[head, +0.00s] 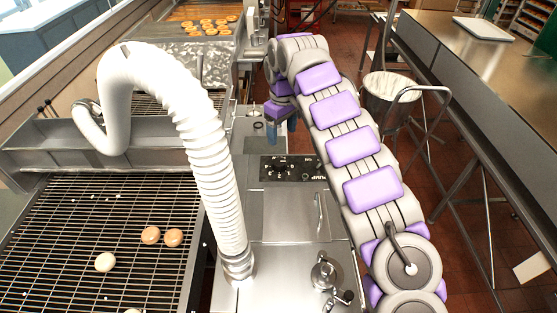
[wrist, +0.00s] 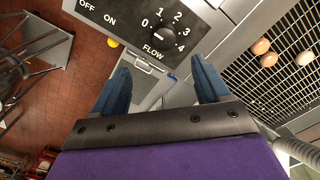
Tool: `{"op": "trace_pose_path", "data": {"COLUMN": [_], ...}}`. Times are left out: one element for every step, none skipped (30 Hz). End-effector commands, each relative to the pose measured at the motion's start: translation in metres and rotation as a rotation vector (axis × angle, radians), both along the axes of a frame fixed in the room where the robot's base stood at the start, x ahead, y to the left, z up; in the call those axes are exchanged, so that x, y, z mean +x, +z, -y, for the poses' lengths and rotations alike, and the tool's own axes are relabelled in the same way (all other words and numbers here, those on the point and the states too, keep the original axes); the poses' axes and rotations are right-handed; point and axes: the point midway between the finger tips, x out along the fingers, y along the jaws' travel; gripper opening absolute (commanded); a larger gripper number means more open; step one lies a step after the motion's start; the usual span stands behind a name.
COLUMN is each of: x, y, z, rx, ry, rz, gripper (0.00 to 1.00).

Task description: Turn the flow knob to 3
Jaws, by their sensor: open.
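The black flow knob (wrist: 160,38) is on a dark panel marked FLOW, with 0 to 4 around it. I cannot tell for sure which number its pointer faces. In the head view the knob (head: 281,170) is small on the panel, on top of the steel machine. My gripper (wrist: 161,72) has its two blue fingers wide apart with nothing between them. In the wrist view the knob shows just beyond the fingertips, between them and apart from both. In the head view my gripper (head: 281,130) hangs behind the panel, pointing down.
A white ribbed hose (head: 205,125) arches left of the panel. A wire rack (head: 100,240) with a few round pastries lies at the left. A steel handle (head: 319,212) and a valve (head: 324,272) are on the machine's front.

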Motion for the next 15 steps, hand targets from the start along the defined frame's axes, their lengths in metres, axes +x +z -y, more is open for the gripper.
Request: {"op": "trace_pose_path", "data": {"x": [-0.001,-0.001,-0.002,-0.003,-0.002,-0.002,-0.001,-0.002,-0.002,-0.002,-0.002,-0.002,-0.002,-0.003,-0.002], "y": [-0.007,-0.013,-0.021,-0.027,-0.032,-0.039,-0.046,-0.052,-0.061,-0.067,-0.073,-0.080,-0.085,-0.090,-0.095], "z": [0.000,-0.002,-0.005,-0.007,-0.009,-0.010,-0.012,-0.013,-0.015,-0.016,-0.016,-0.015,-0.014,-0.013,-0.012], "rx": [-0.003,-0.004,-0.007,-0.008,-0.009,-0.009,-0.010,-0.011,-0.014,-0.013,-0.013,-0.012,-0.012,-0.011,-0.008], "ry": [-0.003,-0.002,-0.001,0.000,0.000,0.000,0.002,0.003,0.004,0.003,0.003,0.002,0.002,0.003,0.003], "rz": [0.001,-0.001,-0.004,-0.004,-0.004,-0.001,-0.001,-0.003,-0.004,-0.004,-0.003,-0.004,-0.005,-0.006,-0.003], "gripper": [0.75,0.75,0.75,0.75,0.75,0.75,0.75,0.75,0.75,0.75,0.75,0.75,0.75,0.75,0.75]}}
